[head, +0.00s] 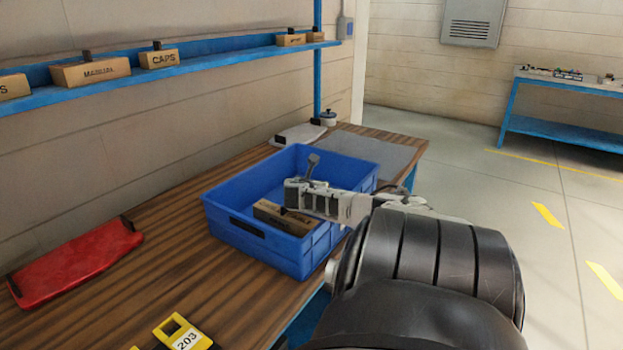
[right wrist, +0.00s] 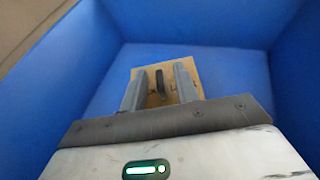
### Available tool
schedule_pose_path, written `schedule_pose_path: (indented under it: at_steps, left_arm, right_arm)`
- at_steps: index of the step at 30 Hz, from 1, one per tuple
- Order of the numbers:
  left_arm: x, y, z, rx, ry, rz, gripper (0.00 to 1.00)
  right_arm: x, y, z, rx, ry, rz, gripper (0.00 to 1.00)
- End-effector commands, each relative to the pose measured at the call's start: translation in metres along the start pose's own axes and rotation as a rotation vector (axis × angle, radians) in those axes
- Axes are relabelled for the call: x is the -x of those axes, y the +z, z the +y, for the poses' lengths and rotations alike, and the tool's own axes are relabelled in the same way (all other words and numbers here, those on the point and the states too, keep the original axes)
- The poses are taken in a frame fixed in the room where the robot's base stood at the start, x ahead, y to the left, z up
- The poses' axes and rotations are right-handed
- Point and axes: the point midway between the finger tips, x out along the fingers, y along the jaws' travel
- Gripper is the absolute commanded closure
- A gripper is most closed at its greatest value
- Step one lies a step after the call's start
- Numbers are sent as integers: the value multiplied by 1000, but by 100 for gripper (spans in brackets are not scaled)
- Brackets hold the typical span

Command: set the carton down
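A brown cardboard carton (head: 283,218) sits inside the blue crate (head: 262,243), on its floor near the left front wall. In the right wrist view the carton (right wrist: 152,108) shows below the fingers, with a dark upright grip (right wrist: 160,82) on its top. My right gripper (right wrist: 160,74) is inside the crate over the carton. Its two fingers stand apart on either side of the dark grip, with gaps visible, so it is open. In the head view my right gripper and arm hide part of the carton and crate. My left gripper is not in view.
The crate stands on a wooden bench (head: 160,258). A red case (head: 75,262) and a yellow tag marked 203 (head: 184,336) lie to the left and front. A grey mat (head: 375,150) lies behind. A blue shelf (head: 205,60) with several labelled cartons runs above.

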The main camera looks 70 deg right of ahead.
Motion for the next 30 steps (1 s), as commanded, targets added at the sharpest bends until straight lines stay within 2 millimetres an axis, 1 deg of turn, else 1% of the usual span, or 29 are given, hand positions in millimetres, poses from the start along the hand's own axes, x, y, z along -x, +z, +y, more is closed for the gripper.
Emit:
schedule_pose_path:
  at_steps: [8,11,14,17,24,27,30]
  left_arm:
    - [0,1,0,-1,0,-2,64]
    - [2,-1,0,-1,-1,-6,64]
    - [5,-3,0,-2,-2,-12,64]
    - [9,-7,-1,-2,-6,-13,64]
    - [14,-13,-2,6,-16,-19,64]
    - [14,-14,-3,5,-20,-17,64]
    - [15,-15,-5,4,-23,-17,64]
  right_arm:
    - [1,2,0,0,0,0,70]
    - [6,3,0,2,2,-1,70]
    - [19,4,0,5,4,-1,70]
    - [37,5,0,6,5,1,70]
    - [87,4,0,4,4,1,70]
    - [103,3,0,3,3,1,70]
    - [113,2,0,1,1,0,70]
